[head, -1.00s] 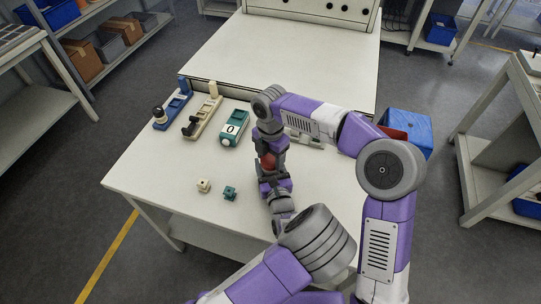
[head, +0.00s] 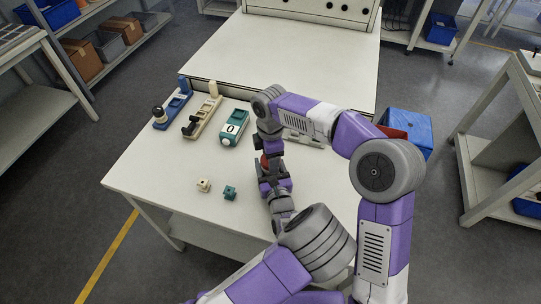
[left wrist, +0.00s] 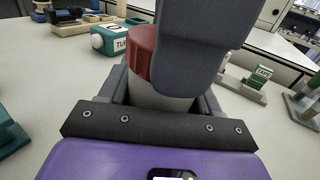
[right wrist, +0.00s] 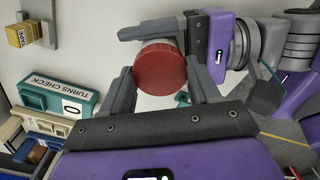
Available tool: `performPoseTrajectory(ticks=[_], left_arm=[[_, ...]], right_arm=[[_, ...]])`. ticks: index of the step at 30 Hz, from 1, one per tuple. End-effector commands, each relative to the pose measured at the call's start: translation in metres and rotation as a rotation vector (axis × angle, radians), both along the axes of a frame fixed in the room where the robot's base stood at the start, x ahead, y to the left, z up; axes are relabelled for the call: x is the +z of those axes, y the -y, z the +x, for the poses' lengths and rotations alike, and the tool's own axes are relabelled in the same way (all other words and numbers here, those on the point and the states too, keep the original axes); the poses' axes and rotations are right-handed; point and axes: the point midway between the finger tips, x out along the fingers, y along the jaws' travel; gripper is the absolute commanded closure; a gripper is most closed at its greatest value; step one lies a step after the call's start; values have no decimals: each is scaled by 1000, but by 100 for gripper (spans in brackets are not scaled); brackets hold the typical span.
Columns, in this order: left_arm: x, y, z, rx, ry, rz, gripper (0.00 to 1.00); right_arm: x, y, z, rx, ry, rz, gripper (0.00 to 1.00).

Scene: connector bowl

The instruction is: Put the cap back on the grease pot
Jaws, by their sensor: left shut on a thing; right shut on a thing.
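The red ribbed cap (left wrist: 141,52) sits directly above the pale grease pot (left wrist: 158,98) in the left wrist view, apparently touching it. How far the cap is seated cannot be told. My left gripper (left wrist: 162,84) is shut around the pot's body and holds it above the table. My right gripper (right wrist: 160,85) is shut on the cap from above, and the cap's round red top (right wrist: 160,66) shows between its fingers. One right finger hides part of the cap in the left wrist view. In the head view the grippers mostly hide both.
A teal block marked 0 and TURNS CHECK (head: 234,130), a beige fixture (head: 204,117) and a blue fixture (head: 173,110) stand at the table's left. A small cream block (head: 204,186) and teal block (head: 230,193) lie nearer. A TAPE holder (left wrist: 250,84) stands to the right.

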Motion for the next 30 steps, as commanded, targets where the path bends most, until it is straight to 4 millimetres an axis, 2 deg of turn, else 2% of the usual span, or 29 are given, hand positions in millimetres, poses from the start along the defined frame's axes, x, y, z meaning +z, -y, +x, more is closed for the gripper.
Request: performPoseTrajectory(ticks=[1, 5, 6, 14, 24, 30], left_arm=[[0, 0, 0, 0, 0, 0, 100], [0, 0, 0, 0, 0, 0, 100], [0, 0, 0, 0, 0, 0, 100], [0, 0, 0, 0, 0, 0, 100], [0, 0, 0, 0, 0, 0, 100], [0, 0, 0, 0, 0, 0, 100]], right_arm=[[0, 0, 0, 1, 0, 0, 34], [0, 0, 0, 2, 0, 0, 14], [0, 0, 0, 2, 0, 0, 13], [2, 0, 0, 3, 1, 0, 13], [42, 0, 0, 3, 2, 1, 13], [46, 0, 0, 3, 0, 0, 13]])
